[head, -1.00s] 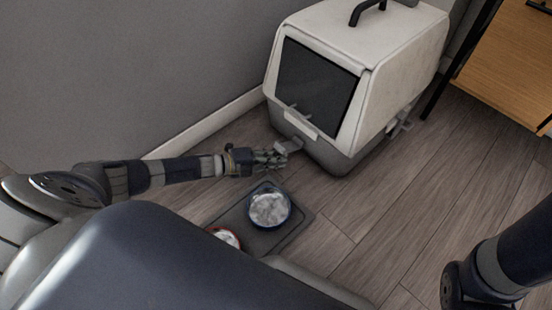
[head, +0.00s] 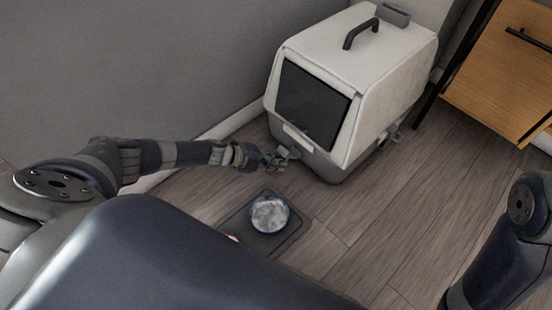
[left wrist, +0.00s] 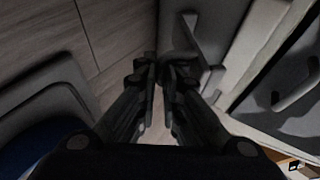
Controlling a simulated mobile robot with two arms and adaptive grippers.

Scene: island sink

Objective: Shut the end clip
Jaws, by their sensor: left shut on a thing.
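A litter box (head: 385,75) with a light hood and a grey base stands on the floor against the wall. The end clip (head: 291,152) is a small grey tab at the low front end of the box, sticking out from it. It also shows in the left wrist view (left wrist: 207,52), running out from the box side. My left gripper (head: 278,160) is at this clip, its fingers shut on it; the fingers hide part of the clip. In the left wrist view the fingers (left wrist: 165,68) are close together against the clip. My right gripper is out of view.
A dark mat (head: 290,239) with a blue-rimmed bowl (head: 269,215) lies just below my left gripper. Another clip (head: 392,138) sticks out on the box's right side. A wooden cabinet (head: 500,70) stands at the right. The floor right of the mat is clear.

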